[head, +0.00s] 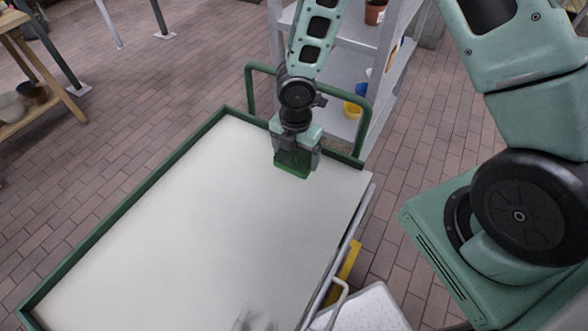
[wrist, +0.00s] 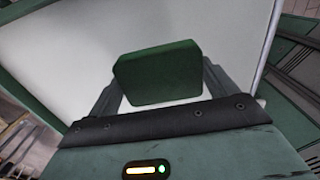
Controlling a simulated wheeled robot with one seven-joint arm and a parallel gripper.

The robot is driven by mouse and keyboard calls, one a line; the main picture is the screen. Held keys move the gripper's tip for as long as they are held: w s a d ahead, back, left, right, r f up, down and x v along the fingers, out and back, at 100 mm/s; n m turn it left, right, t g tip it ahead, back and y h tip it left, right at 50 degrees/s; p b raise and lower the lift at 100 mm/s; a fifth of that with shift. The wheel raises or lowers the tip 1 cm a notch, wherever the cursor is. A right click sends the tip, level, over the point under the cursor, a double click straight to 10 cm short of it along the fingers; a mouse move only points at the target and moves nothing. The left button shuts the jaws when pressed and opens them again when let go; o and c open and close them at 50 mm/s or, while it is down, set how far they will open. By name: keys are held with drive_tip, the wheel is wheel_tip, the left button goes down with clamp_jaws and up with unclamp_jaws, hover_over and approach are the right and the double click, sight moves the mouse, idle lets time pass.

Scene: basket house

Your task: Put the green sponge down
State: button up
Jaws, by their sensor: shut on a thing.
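The green sponge (head: 292,163) is a dark green block between the fingers of my gripper (head: 297,152) in the head view. It also shows in the wrist view (wrist: 157,72), held between both fingers. My gripper is shut on it and points down over the far right part of the pale cart top (head: 190,220). Whether the sponge touches the surface or hangs just above it, I cannot tell.
The cart top has a raised green rim (head: 130,195) and is otherwise largely bare. A blurred grey object (head: 255,320) shows at its near edge. A grey shelf (head: 345,75) with pots stands behind. A wooden table (head: 40,90) with bowls is at far left.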

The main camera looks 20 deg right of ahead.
sight(296, 155)
drive_tip(key=shift+f+b, duration=0.35)
drive_tip(key=shift+f, duration=2.6)
drive_tip(key=shift+f, duration=0.15)
drive_tip(key=o, duration=0.8)
wheel_tip(296, 155, up, 12)
drive_tip(key=shift+r+p, duration=0.15)
drive_tip(key=shift+p, duration=1.05)
drive_tip(key=s+a+r+m, duration=0.2)
drive_tip(key=s+r+m, duration=0.4)
drive_tip(key=s+a+r+m, duration=0.2)
drive_tip(key=s+r+m, duration=0.3)
drive_tip(key=s+r, duration=0.1)
drive_tip(key=s+a+r+m, duration=0.2)
drive_tip(key=s+r+m, duration=0.4)
drive_tip(key=s+r, duration=0.1)
drive_tip(key=shift+s+a+m+y, duration=0.15)
drive_tip(key=shift+s+m+y, duration=0.15)
drive_tip(key=shift+s, duration=0.3)
